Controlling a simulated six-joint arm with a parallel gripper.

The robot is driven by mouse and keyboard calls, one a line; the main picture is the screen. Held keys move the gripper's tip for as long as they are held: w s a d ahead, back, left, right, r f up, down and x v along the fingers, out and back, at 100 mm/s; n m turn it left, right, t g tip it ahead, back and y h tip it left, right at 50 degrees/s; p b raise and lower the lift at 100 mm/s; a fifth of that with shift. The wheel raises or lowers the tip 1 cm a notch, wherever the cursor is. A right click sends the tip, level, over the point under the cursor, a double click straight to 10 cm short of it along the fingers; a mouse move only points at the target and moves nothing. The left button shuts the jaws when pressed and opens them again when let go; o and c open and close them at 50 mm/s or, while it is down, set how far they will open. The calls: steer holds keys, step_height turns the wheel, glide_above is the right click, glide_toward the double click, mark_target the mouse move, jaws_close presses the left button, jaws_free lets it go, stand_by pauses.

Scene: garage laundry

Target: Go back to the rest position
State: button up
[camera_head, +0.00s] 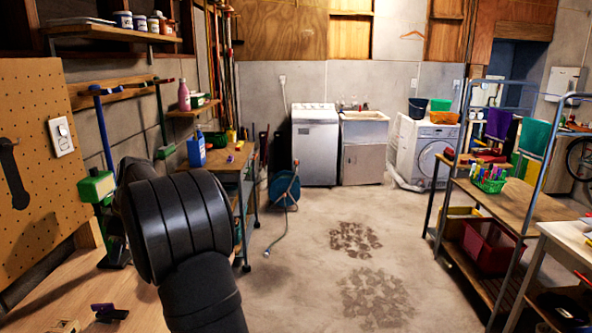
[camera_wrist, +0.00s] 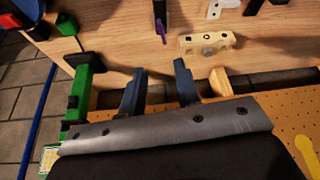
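My gripper (camera_wrist: 160,80) shows in the wrist view as two dark blue-grey fingers standing apart, with nothing between them. Beyond the fingers is a wooden bench top (camera_wrist: 120,35). A tan block with holes (camera_wrist: 207,42) lies on it just past the fingertips, not touched as far as I can see. In the head view my black arm rises over the bench (camera_head: 130,290) at the lower left, and it hides the gripper.
A green tool (camera_head: 97,187) stands beside the pegboard (camera_head: 40,130) at the left; a green part (camera_wrist: 83,90) is left of the fingers in the wrist view. A small dark and purple item (camera_head: 108,313) lies on the bench. The floor (camera_head: 330,270) to the right is open.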

mark_target(109, 304)
steer(key=x, duration=1.8)
steer(key=shift+d+f, duration=0.1)
steer(key=shift+d, duration=0.05)
steer(key=shift+s+r+m+t, duration=0.25)
steer(key=shift+r+m+t, duration=0.05)
steer(key=shift+m, duration=0.4)
steer(key=m, duration=0.1)
steer(key=m+t, duration=0.1)
steer(key=m, duration=0.1)
steer(key=shift+s, duration=0.25)
steer(key=d+r+n, duration=0.1)
steer(key=d+r, duration=0.2)
steer(key=r, duration=0.4)
steer(key=w+d+r+n+g, duration=0.1)
steer(key=d+r+n, duration=0.1)
steer(key=r, duration=0.6)
steer(key=shift+w+d+r, duration=0.2)
steer(key=shift+w+d, duration=0.05)
steer(key=shift+d, duration=0.55)
steer(key=shift+n, duration=0.3)
